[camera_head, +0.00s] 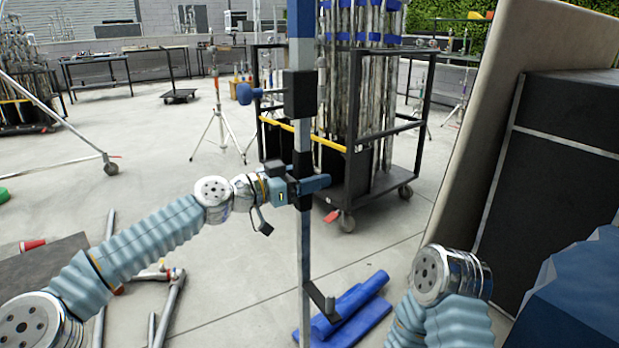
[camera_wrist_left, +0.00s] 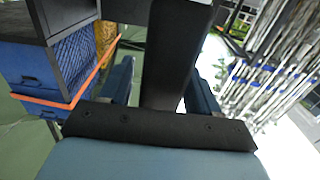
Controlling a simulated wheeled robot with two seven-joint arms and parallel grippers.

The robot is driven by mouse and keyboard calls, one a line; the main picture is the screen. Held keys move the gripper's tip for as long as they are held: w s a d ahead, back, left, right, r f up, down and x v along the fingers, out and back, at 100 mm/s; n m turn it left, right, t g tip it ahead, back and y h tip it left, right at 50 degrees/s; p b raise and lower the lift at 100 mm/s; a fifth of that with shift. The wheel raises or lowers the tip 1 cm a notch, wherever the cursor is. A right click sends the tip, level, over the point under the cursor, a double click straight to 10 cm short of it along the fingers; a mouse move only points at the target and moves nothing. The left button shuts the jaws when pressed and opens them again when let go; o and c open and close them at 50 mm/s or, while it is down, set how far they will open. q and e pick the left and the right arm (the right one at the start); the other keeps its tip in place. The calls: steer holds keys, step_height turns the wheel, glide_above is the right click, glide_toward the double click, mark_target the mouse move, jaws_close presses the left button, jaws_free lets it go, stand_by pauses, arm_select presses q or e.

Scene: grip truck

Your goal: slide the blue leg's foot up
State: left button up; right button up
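The leg stands upright in the middle of the head view, with a blue upper part (camera_head: 301,25) and a grey lower bar (camera_head: 304,250). The black angled foot (camera_head: 321,300) is at the bottom. My left gripper (camera_head: 312,184) is level at a black section of the leg, one finger passing in front. In the left wrist view its fingers lie either side of a black upright part (camera_wrist_left: 168,60); whether they press on it is unclear. My right gripper is out of view.
A black wheeled cart (camera_head: 385,132) with several metal stands is close behind the leg. Blue flat objects (camera_head: 350,308) lie on the floor by the foot. A large black case (camera_head: 550,180) and a tan panel (camera_head: 500,90) stand at the right. Metal tubes (camera_head: 170,300) lie lower left.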

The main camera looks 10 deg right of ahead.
arm_select(q)
steer(key=b+v, duration=0.2)
steer(key=v, duration=1.1)
steer(key=shift+a+b, duration=0.3)
steer(key=shift+a, duration=0.05)
steer(key=shift+s, duration=0.15)
